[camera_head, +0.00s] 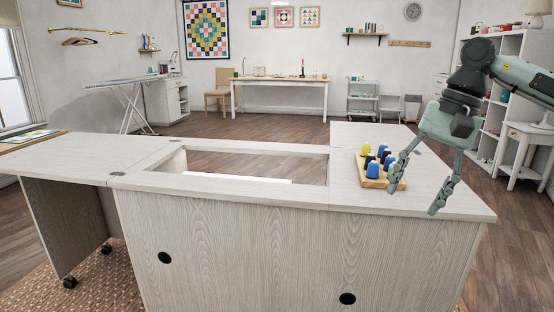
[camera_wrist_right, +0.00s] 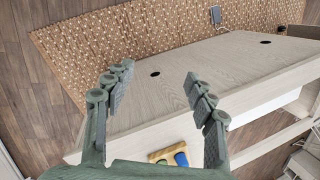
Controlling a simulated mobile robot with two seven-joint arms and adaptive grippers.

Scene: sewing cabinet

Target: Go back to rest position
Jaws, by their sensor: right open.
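My right gripper (camera_head: 416,196) hangs at the right end of the pale wood sewing cabinet (camera_head: 240,202), fingers pointing down and spread apart, with nothing between them. In the right wrist view the gripper (camera_wrist_right: 158,80) is open and empty, with the cabinet's front panel (camera_wrist_right: 185,75) beyond its fingers. A wooden spool rack (camera_head: 366,180) with blue, yellow and black spools stands on the cabinet top, just left of the gripper. Part of the rack (camera_wrist_right: 160,155) shows low between the fingers. My left gripper is in neither view.
The cabinet top has a rectangular opening (camera_head: 250,166) in its middle. A woven rug (camera_head: 95,280) lies below the cabinet. A white side table (camera_head: 525,150) and shelves (camera_head: 500,80) stand at right.

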